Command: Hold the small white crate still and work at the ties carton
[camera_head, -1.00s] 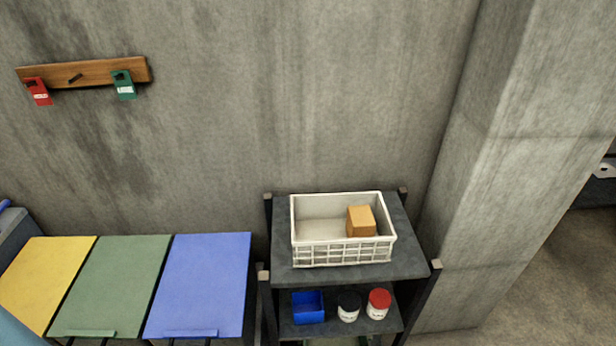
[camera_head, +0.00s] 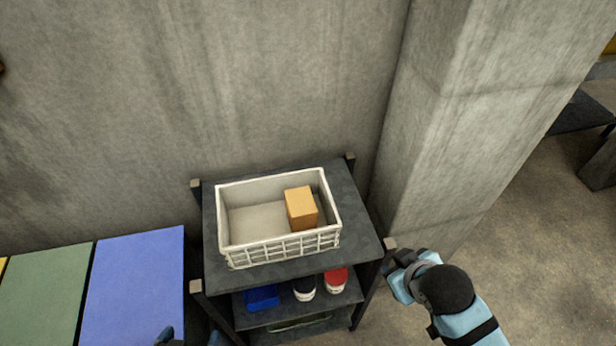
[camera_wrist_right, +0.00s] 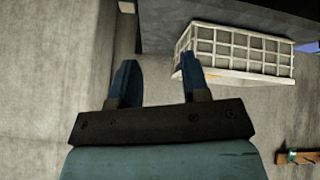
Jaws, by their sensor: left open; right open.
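The small white crate (camera_head: 280,250) stands upright on the top shelf of a dark rack. It also shows in the right wrist view (camera_wrist_right: 240,50), beyond the fingertips. A tan carton (camera_head: 301,208), seemingly the ties carton, sits inside it toward the right. My right gripper (camera_head: 393,262) is to the right of the rack, apart from the crate. In the right wrist view its two blue fingers (camera_wrist_right: 158,80) are spread with nothing between them. My left gripper (camera_head: 185,340) shows only in part at the bottom edge, left of the rack, open and apart from the crate.
The dark rack (camera_head: 235,284) has corner posts rising above its top shelf. A blue bin (camera_head: 262,297), a black-lidded jar (camera_head: 304,288) and a red-lidded jar (camera_head: 336,280) stand on its lower shelf. Green (camera_head: 45,295) and blue (camera_head: 137,285) lids lie left. A concrete pillar (camera_head: 450,120) rises right.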

